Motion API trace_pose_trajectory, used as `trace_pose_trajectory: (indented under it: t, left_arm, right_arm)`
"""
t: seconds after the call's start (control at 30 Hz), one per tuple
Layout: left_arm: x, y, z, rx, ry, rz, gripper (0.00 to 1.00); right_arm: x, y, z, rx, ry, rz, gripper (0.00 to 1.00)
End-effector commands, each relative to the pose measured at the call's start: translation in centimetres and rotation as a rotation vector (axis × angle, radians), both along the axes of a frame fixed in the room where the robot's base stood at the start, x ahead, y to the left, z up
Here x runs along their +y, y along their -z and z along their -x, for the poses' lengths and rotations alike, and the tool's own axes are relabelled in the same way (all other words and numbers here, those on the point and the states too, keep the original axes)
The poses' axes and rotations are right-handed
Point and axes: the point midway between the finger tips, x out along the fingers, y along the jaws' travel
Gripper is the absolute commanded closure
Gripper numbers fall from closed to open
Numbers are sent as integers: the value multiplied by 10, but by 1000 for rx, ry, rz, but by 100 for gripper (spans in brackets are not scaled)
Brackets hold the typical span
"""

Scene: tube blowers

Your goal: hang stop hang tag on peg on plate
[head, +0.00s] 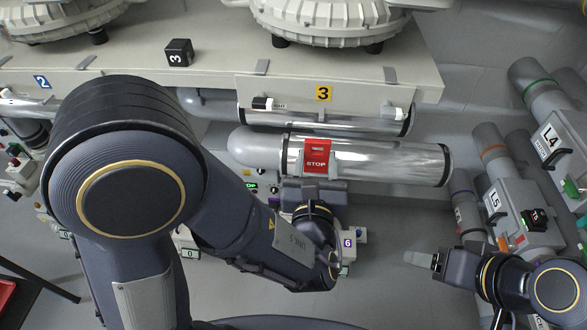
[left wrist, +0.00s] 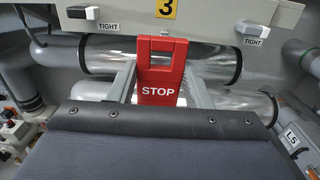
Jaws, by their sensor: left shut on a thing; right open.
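A red stop hang tag (head: 317,152) with white STOP lettering is upright between the fingers of my left gripper (head: 317,172), which is shut on it. In the left wrist view the tag (left wrist: 161,72) has a slot near its top and stands between both fingers (left wrist: 160,85). Behind and above it is the pale plate (head: 290,93) with a yellow number 3. The plate has a black-and-white fitting (head: 262,103) at left and a whitish fitting (head: 396,113) at right. My right gripper (head: 425,259) is open and empty at lower right.
Shiny metal tubes (head: 400,163) run below the plate, behind the tag. A black block (head: 178,52) marked 3 sits on the ledge above. Grey pipes with boxes labelled L4 (head: 551,148) and L5 (head: 500,207) stand at right.

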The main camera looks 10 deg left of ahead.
Motion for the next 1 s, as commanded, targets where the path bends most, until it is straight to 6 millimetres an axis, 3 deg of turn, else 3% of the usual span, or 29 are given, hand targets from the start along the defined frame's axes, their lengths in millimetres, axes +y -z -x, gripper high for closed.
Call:
trace_pose_trajectory:
  t: [0.57,1.0]
  left_arm:
    - [-3,-5,4,3,14,0,77]
    - [-3,-3,-22,2,11,-2,77]
  right_arm:
    - [0,5,0,0,0,0,35]
    - [0,9,0,0,0,0,35]
